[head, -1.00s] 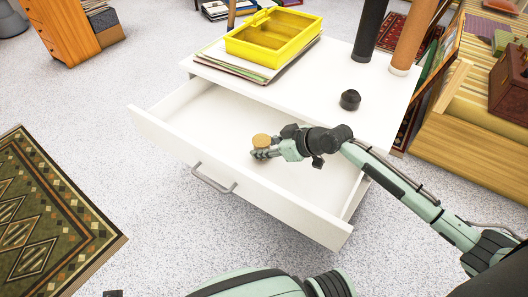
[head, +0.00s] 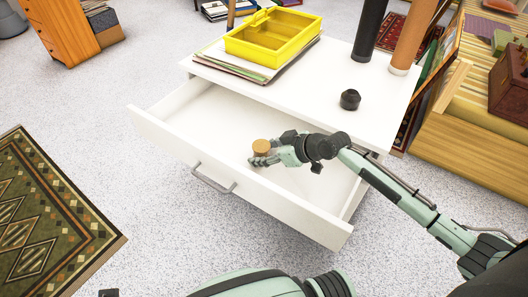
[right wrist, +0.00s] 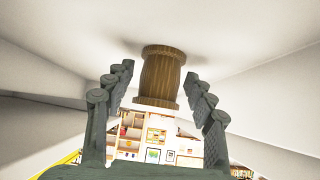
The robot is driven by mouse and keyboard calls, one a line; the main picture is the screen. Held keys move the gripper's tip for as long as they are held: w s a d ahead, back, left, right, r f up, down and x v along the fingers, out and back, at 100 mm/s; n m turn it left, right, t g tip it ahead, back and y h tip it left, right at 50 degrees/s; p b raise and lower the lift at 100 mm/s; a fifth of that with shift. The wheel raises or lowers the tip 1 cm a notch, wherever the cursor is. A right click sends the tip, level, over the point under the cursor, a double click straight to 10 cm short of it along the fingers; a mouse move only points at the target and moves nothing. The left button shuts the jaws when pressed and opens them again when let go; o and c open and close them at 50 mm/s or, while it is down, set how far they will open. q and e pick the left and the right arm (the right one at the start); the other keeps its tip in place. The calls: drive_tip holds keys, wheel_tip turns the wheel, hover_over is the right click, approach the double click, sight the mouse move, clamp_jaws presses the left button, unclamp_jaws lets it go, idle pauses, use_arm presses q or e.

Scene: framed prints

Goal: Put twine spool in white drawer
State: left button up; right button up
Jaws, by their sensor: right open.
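The twine spool (head: 261,147) is a small brown cylinder inside the open white drawer (head: 215,105). In the right wrist view the spool (right wrist: 161,76) has one end at the white drawer floor and appears to stand on it. My right gripper (head: 266,159) reaches into the drawer from the right. Its open fingers (right wrist: 158,100) lie on either side of the spool, with visible gaps between them and it. The fingers partly hide the spool's lower part in the head view. My left gripper is out of view.
The white cabinet top (head: 300,82) holds a yellow tray (head: 275,38) on a stack of papers, a small black object (head: 350,99) and two tall cylinders at the back right. The drawer's handle (head: 213,180) faces the open floor. The rest of the drawer looks empty.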

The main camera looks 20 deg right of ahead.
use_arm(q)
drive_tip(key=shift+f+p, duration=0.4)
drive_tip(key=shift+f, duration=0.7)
use_arm(e)
drive_tip(key=v, duration=1.2)
